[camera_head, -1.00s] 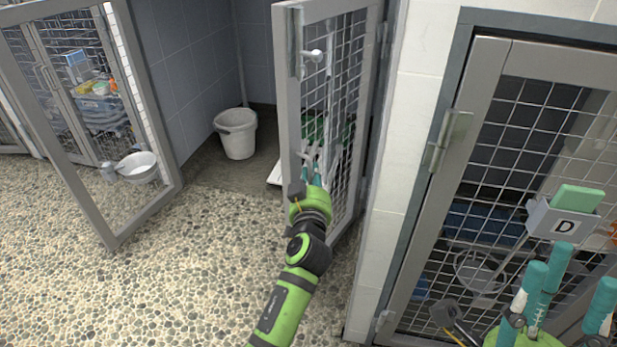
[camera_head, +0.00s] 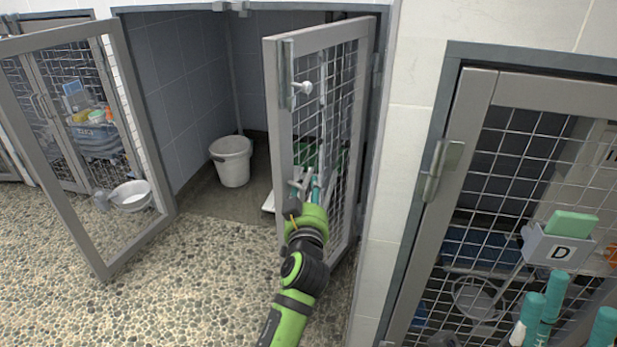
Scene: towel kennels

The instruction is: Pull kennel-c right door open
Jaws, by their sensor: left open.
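The kennel-c right door (camera_head: 332,150), a grey frame with wire mesh, stands swung outward, hinged at the pillar on its right. A pale knob (camera_head: 303,88) sticks out high on its free-edge side. My left gripper (camera_head: 307,183), on a green and black arm, is open at the lower part of the door, well below the knob. Its fingers overlap the mesh, and I cannot tell whether they touch it.
The other mesh door (camera_head: 97,268) stands open on the left. A white bucket (camera_head: 233,165) is inside the kennel, and a metal bowl (camera_head: 133,196) shows through the left door. The D holder (camera_head: 558,250) hangs on the right kennel door (camera_head: 480,110). The pebbled floor in front is clear.

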